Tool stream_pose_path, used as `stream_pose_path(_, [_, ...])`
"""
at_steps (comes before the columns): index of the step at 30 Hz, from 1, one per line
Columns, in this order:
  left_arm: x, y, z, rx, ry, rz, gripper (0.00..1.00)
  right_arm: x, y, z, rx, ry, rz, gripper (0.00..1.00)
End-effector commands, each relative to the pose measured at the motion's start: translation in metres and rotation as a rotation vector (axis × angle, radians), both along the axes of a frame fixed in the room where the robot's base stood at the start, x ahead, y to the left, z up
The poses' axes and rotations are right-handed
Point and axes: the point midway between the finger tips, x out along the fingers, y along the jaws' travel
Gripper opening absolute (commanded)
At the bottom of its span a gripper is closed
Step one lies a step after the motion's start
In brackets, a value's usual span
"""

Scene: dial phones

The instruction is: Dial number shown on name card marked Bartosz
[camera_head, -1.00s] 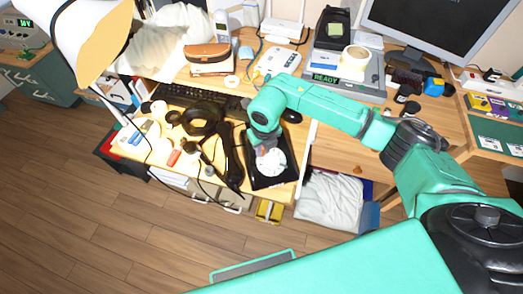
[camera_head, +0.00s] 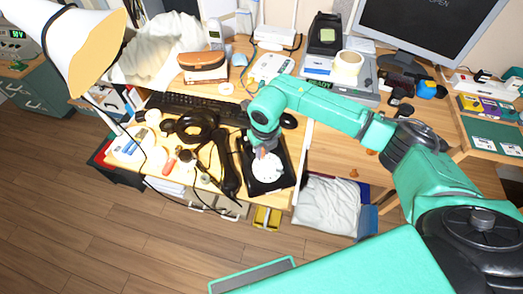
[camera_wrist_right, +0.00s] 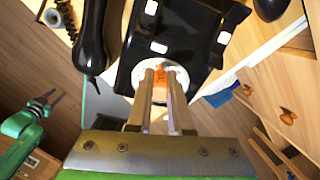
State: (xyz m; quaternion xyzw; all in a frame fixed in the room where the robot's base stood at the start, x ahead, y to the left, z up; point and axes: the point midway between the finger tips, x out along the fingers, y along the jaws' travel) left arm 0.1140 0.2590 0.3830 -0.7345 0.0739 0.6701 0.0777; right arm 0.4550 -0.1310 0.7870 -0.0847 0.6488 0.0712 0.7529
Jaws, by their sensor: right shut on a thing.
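A black phone (camera_head: 262,185) with a white round dial (camera_head: 267,167) sits at the desk's front edge. It also shows in the right wrist view (camera_wrist_right: 185,20), with the dial partly hidden by my fingers. My right gripper (camera_head: 262,151) reaches down over the dial; in the wrist view its fingers (camera_wrist_right: 160,76) are shut on a small orange piece (camera_wrist_right: 160,80) at the dial. Contact with the dial cannot be told. The black handset (camera_head: 226,170) lies left of the phone. No card marked Bartosz is readable. A teal gripper-like part (camera_wrist_right: 38,106), seemingly my left, shows at the wrist view's left edge.
A keyboard (camera_head: 200,108) and mouse (camera_head: 289,121) lie behind the phone. A lamp (camera_head: 75,45) leans in at left. Tape rolls and small items crowd the left desk. Cards lie on a green mat (camera_head: 490,133) at far right.

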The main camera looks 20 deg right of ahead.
Motion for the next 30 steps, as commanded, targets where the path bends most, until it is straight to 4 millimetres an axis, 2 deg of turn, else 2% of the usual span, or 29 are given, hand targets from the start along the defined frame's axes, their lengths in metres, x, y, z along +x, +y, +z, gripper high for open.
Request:
stream_pose_path(6, [0.000, 0.000, -0.002, 0.000, 0.000, 0.000, 0.50, 0.001, -0.010, 0.000, -0.001, 0.000, -0.001, 0.00])
stream_pose_path(14, [0.000, 0.000, -0.002, 0.000, 0.000, 0.000, 0.50, 0.001, -0.011, 0.000, -0.001, 0.000, 0.000, 0.00])
stream_pose_path(22, [0.000, 0.000, -0.004, 0.000, 0.000, 0.000, 0.50, -0.001, -0.022, -0.001, -0.002, 0.001, -0.001, 0.00])
stream_pose_path(30, [0.000, 0.000, -0.004, 0.000, 0.000, 0.000, 0.50, -0.001, -0.023, 0.000, -0.001, 0.001, -0.001, 0.00])
